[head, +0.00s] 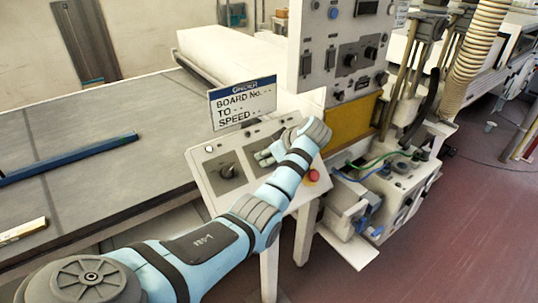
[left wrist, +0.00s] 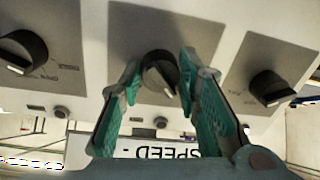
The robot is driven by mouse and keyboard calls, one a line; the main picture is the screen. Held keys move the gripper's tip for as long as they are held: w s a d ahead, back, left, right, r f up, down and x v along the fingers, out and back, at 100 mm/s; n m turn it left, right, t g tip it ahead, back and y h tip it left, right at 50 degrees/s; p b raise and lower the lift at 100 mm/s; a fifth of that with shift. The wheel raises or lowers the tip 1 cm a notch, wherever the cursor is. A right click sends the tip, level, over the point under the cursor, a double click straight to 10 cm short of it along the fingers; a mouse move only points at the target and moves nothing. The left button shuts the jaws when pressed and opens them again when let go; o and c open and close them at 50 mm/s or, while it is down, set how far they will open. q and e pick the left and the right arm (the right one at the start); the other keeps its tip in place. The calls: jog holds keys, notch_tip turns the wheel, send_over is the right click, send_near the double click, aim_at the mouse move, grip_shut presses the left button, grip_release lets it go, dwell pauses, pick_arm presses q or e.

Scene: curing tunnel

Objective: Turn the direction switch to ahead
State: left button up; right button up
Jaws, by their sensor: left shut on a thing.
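A sloped pale control panel (head: 205,166) carries a row of black rotary knobs. In the left wrist view, the middle knob (left wrist: 160,74) sits between the two green-padded fingers of my left gripper (left wrist: 160,82), which is shut on it. A white pointer mark shows on this knob; its label cannot be read, so I cannot confirm it is the direction switch. In the head view, my left gripper (head: 264,157) is at the panel and hides the middle knob. My right gripper is not in view.
The left knob (left wrist: 22,50) and right knob (left wrist: 270,88) flank the gripper. A red button (head: 313,176) is near the forearm. A taller switch cabinet (head: 342,60) stands behind.

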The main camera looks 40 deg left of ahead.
pick_arm(q)
jog(key=shift+s+m+p, duration=0.1)
jog(key=shift+m+p, duration=1.1)
jog(key=shift+m, duration=0.1)
jog(key=m, duration=0.2)
jog(key=shift+f+m+p, duration=0.1)
jog(key=shift+m+p, duration=0.2)
jog(key=shift+p, duration=0.05)
jog(key=m, duration=0.6)
jog(key=shift+s+m+t+y, duration=0.1)
jog(key=shift+m+t+y, duration=0.2)
jog(key=m, duration=0.6)
jog(key=shift+f, duration=0.1)
jog(key=shift+m, duration=0.4)
